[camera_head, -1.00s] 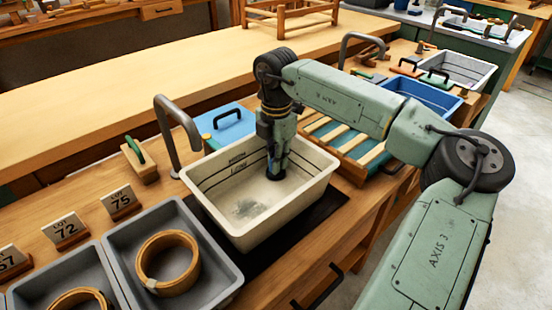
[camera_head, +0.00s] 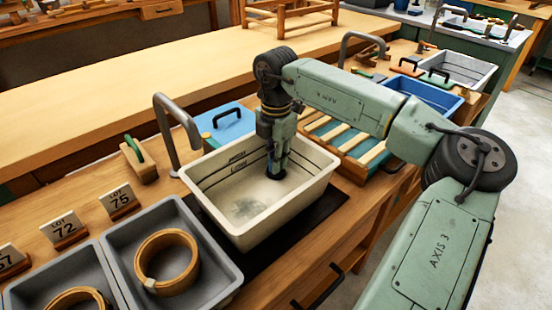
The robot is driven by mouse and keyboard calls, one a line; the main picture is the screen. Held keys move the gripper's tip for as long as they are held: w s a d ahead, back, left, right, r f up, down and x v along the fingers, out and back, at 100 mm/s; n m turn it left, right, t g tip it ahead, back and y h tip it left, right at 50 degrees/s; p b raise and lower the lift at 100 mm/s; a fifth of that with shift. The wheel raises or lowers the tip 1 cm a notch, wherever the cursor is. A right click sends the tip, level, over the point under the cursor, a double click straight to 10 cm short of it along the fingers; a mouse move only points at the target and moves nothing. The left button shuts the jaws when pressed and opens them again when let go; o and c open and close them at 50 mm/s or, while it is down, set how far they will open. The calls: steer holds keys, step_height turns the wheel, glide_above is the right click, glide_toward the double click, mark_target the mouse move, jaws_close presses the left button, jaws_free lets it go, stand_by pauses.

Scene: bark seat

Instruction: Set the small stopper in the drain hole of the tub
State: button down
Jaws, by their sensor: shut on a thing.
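The cream tub (camera_head: 222,217) sits in the bench at the middle of the view, with dark markings on its inner back wall. My gripper (camera_head: 276,172) points down inside the tub, right of its middle, with its fingertips near the floor. It is shut on a small dark stopper (camera_head: 276,176), mostly covered by the fingers. I cannot tell whether the stopper touches the tub floor. The drain hole cannot be made out; a greyish patch (camera_head: 246,208) shows on the tub floor to the left of the gripper.
A curved grey tap (camera_head: 166,120) rises behind the tub's left corner. Grey basins with wooden rings (camera_head: 168,262) stand at the left. A blue board (camera_head: 228,124) lies behind the tub, and a slatted rack (camera_head: 345,140) is at its right. The tub walls surround my gripper.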

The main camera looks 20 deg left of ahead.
steer(key=shift+f, duration=0.2)
steer(key=c, duration=1.5)
jaws_free()
steer(key=shift+c, duration=0.2)
steer(key=shift+o, duration=0.4)
steer(key=shift+o, duration=1.3)
steer(key=shift+r, duration=0.1)
steer(key=shift+r+p, duration=1.8)
steer(key=shift+r, duration=1.7)
